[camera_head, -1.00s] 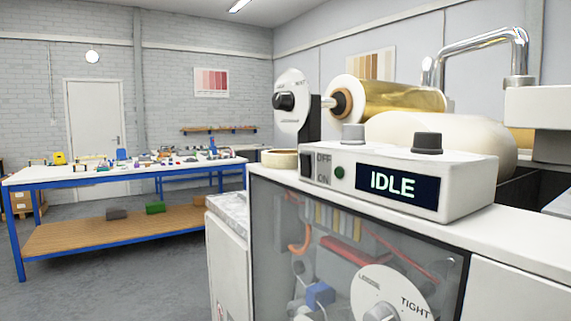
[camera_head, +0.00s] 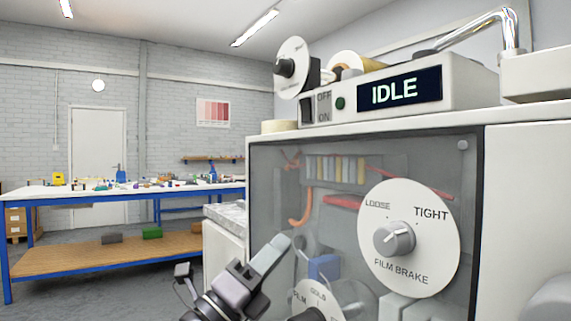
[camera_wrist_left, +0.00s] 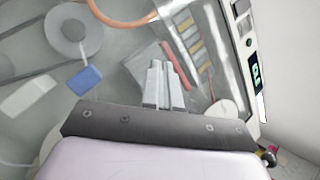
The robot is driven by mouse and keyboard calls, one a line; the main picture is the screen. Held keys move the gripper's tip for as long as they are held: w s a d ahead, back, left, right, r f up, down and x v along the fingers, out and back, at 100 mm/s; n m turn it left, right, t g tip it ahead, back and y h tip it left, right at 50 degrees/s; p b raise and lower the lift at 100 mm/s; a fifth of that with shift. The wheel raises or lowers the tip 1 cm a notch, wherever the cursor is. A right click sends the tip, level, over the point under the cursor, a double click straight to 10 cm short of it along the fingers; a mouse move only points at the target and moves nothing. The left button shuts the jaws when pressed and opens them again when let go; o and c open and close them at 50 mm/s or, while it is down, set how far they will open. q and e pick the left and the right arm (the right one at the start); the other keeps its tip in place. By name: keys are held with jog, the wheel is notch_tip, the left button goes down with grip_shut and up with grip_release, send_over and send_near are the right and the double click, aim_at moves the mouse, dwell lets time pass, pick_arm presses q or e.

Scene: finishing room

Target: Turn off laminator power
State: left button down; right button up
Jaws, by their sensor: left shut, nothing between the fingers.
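The laminator's control box (camera_head: 452,88) sits on top of the white cabinet. Its display (camera_head: 400,91) reads IDLE. A dark power switch (camera_head: 307,110), marked OFF and ON, is at the box's left end, beside a small green button or lamp (camera_head: 340,103). I cannot tell the switch's position. The box shows edge-on at the right of the left wrist view (camera_wrist_left: 248,42). My left gripper (camera_head: 279,246) is shut and empty, in front of the cabinet's clear panel, below the switch and apart from it. Its fingers also show in the left wrist view (camera_wrist_left: 166,84). My right gripper is not seen.
A film brake dial (camera_head: 418,250), its knob (camera_head: 394,239) between LOOSE and TIGHT, is right of my left gripper. Another dial (camera_head: 322,300) is partly hidden low down. A tape roll (camera_head: 279,126) lies left of the box. A cluttered workbench (camera_head: 60,196) stands behind.

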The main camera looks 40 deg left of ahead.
pick_arm(q)
jog(key=s+d+r+m+g+h, duration=0.1)
jog(key=s+r+m+g+h, duration=0.1)
jog(key=r+m+h, duration=0.45)
jog(key=s+d+r+m+g+h, duration=0.2)
jog(key=r+m+g+h, duration=0.15)
jog(key=m, duration=0.65)
jog(key=s+a+r+m+y, duration=0.7)
jog(key=r+m, duration=0.4)
jog(key=m, duration=0.3)
jog(key=shift+s+y, duration=0.35)
jog(key=shift+y, duration=0.55)
